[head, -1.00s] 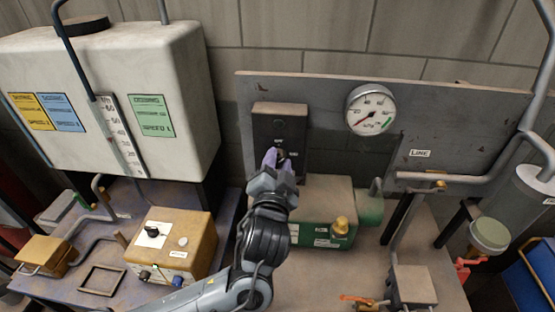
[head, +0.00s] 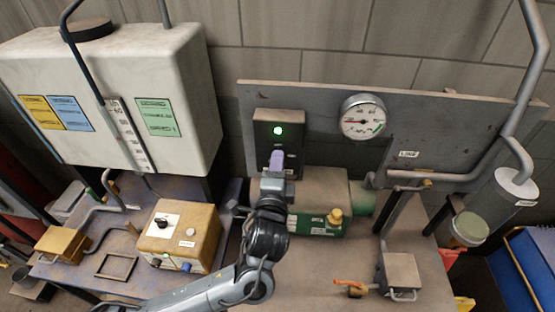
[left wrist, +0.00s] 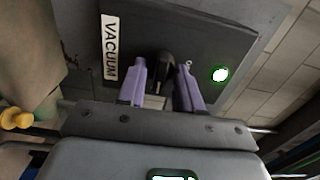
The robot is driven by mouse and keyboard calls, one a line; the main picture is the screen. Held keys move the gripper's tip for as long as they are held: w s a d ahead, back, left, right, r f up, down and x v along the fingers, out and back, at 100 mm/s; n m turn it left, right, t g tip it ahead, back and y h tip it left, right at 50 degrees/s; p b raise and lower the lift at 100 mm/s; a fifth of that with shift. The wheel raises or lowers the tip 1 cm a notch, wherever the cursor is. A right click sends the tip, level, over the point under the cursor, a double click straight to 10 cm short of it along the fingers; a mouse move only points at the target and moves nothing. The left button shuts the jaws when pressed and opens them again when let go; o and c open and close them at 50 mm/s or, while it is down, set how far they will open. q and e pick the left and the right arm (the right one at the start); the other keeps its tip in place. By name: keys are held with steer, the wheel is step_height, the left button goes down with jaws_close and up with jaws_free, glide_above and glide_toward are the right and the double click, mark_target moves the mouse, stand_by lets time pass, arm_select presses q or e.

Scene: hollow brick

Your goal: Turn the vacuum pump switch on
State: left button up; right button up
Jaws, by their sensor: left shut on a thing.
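The vacuum pump switch box (head: 264,124) is a dark panel on the grey backboard, with a lit green lamp (head: 277,130). In the left wrist view its "VACUUM" label (left wrist: 110,48) and the glowing green lamp (left wrist: 220,74) show. My left gripper (head: 277,162) has its purple fingers at the panel, below the lamp. In the left wrist view the fingers stand on both sides of the black switch knob (left wrist: 161,72), shut on it. In the head view the fingers hide the knob. My right gripper is not in view.
A round gauge (head: 364,117) sits right of the switch box. The green pump (head: 318,222) stands below it. A yellow control box (head: 180,236) is left of my arm, and a white tank (head: 170,95) is at the back left. Pipes and a valve crowd the right.

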arm_select(q)
steer(key=shift+m, duration=0.3)
steer(key=o, duration=1)
steer(key=s, duration=0.7)
steer(key=s+a, duration=0.1)
steer(key=s, duration=0.2)
steer(key=shift+s, duration=0.4)
